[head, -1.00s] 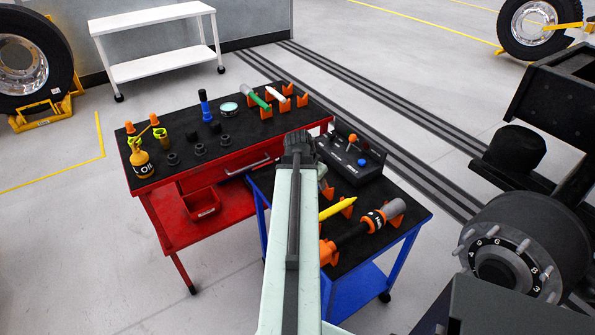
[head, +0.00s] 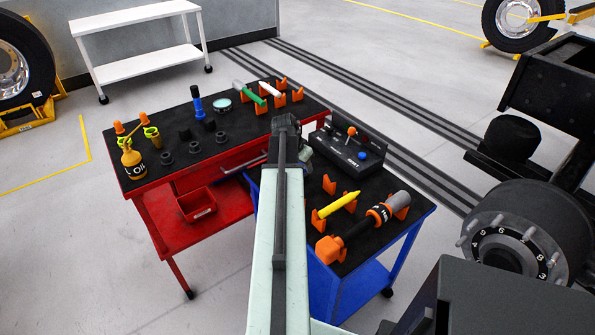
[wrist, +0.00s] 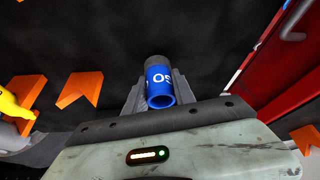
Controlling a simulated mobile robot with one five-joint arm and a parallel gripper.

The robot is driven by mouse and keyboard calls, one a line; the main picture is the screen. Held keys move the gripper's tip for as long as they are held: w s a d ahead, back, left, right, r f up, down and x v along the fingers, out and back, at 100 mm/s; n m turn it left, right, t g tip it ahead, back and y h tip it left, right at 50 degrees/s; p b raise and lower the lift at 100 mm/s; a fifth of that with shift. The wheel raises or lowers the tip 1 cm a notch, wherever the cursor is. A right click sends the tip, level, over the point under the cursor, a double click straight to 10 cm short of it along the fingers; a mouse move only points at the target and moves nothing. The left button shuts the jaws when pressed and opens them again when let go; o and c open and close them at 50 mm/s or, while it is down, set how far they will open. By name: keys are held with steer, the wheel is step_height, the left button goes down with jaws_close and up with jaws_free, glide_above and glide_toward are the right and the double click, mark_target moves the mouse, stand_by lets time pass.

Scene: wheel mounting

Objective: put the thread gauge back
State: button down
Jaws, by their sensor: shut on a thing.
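My gripper (wrist: 157,88) is shut on a blue cylinder with a dark grey end and white lettering, which I take to be the thread gauge (wrist: 159,86). It sits between the two grey fingers in the wrist view, above a black surface. In the head view my arm hides the gripper's fingers and the gauge. The arm's end is over the back left of the blue trolley (head: 408,252), near the red trolley. An empty orange holder (head: 329,184) stands on the blue trolley's black top; an orange holder (wrist: 86,87) shows left of the gauge in the wrist view.
A yellow marker (head: 340,204) and a grey-and-orange tool (head: 378,216) lie in orange holders on the blue trolley. A black box with knobs (head: 345,150) stands behind. The red trolley (head: 150,187) carries a blue torch (head: 198,103), an oil bottle (head: 133,163) and several sockets.

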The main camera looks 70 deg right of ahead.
steer(key=shift+f, duration=0.85)
steer(key=shift+w+a+r, duration=0.1)
steer(key=shift+w+r, duration=0.05)
steer(key=shift+w, duration=0.2)
steer(key=c, duration=1)
jaws_free()
steer(key=shift+c, duration=0.2)
steer(key=p+v, duration=1.1)
steer(key=v, duration=0.1)
